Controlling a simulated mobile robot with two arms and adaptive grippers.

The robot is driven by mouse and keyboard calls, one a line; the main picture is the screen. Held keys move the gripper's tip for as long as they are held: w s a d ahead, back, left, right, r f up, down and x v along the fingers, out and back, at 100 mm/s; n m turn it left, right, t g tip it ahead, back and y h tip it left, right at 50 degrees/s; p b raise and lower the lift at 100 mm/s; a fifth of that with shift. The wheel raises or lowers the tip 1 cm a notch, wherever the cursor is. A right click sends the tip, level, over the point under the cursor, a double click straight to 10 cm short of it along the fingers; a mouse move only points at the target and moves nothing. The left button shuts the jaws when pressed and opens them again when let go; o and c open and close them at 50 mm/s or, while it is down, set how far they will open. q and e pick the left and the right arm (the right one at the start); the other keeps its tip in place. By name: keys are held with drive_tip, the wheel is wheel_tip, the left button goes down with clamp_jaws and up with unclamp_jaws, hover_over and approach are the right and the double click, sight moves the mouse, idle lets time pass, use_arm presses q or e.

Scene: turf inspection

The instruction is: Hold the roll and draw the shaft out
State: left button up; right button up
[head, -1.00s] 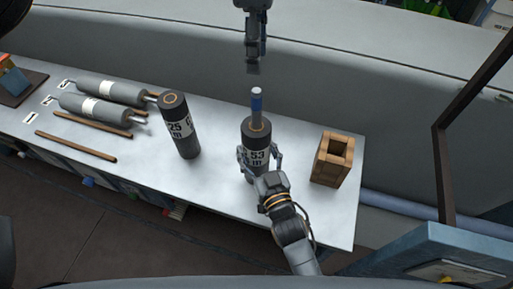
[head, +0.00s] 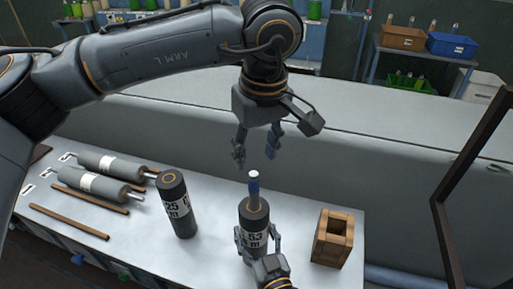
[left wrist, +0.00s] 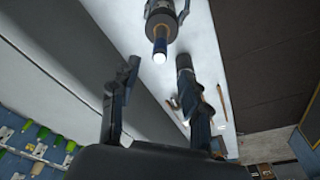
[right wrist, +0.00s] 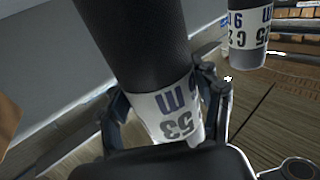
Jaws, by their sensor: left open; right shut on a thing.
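The dark roll marked 53 m (head: 255,214) stands upright on the white table. My left gripper (head: 256,158) is open above the shaft, fingers pointing down, holding nothing. In the left wrist view the shaft (left wrist: 160,46) shows beyond and between the open fingers (left wrist: 157,62), apparently apart from them. The shaft's lower length is hidden inside the roll.
A wooden box with a square opening (head: 320,250) stands right of the roll. Another upright roll (head: 177,210) stands left. Grey rollers (head: 90,182) and brown rods (head: 68,221) lie farther left. A long grey surface (head: 400,150) rises behind the table (head: 215,255).

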sight(252, 188)
use_arm(q)
drive_tip(key=f, duration=0.4)
drive_tip(key=w+f, duration=0.1)
drive_tip(key=f, duration=0.6)
drive_tip(key=shift+w+a+f, duration=0.3)
drive_tip(key=shift+a+f, duration=0.1)
